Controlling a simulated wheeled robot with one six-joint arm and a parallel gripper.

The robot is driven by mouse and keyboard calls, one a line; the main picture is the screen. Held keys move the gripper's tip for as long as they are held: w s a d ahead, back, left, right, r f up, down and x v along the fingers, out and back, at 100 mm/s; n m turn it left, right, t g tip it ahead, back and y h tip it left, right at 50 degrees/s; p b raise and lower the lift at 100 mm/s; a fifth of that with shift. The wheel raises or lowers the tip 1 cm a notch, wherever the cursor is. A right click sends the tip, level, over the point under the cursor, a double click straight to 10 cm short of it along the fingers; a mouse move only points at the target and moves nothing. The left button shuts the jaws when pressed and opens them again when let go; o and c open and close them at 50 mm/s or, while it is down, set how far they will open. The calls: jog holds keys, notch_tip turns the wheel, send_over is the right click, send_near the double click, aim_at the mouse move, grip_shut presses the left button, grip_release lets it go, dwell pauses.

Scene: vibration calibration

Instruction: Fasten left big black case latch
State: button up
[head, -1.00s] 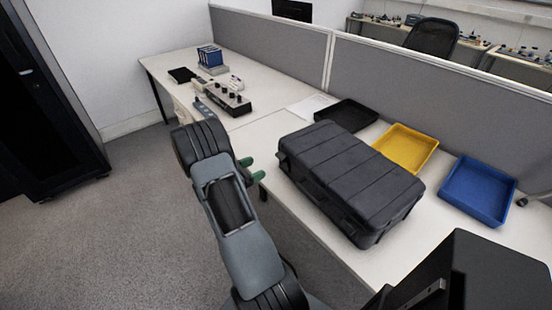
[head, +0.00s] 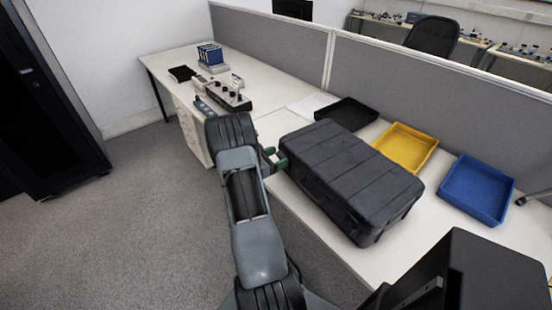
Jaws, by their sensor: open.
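The big black case (head: 350,180) lies closed-looking on the white desk, its long front side facing my arm. I cannot make out the left latch; the front side is dark and partly turned away. My gripper (head: 275,158) has green fingertips and is open. It is at the left end of the case, very near its front left corner. I cannot tell whether the fingertips touch the case. My arm's links hide part of the desk edge and the floor beside it.
A black tray (head: 347,114), a yellow tray (head: 404,148) and a blue tray (head: 477,189) stand behind the case along the grey partition (head: 430,110). A control box (head: 230,97) and a blue rack (head: 210,55) are on the far-left desk. Floor at left is clear.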

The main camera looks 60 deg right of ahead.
jog(key=shift+c, duration=0.3)
jog(key=c, duration=0.9)
jog(key=shift+o, duration=0.2)
jog(key=shift+d+r+y+p, duration=0.15)
jog(key=shift+r+y+p, duration=0.35)
jog(key=shift+p, duration=0.4)
jog(key=shift+s+d+r+t+y+p, duration=0.1)
jog(key=shift+s+d+t+y+p, duration=0.05)
jog(key=shift+t+y+p, duration=0.5)
jog(key=shift+y, duration=0.25)
jog(key=shift+f, duration=0.2)
jog(key=o, duration=0.9)
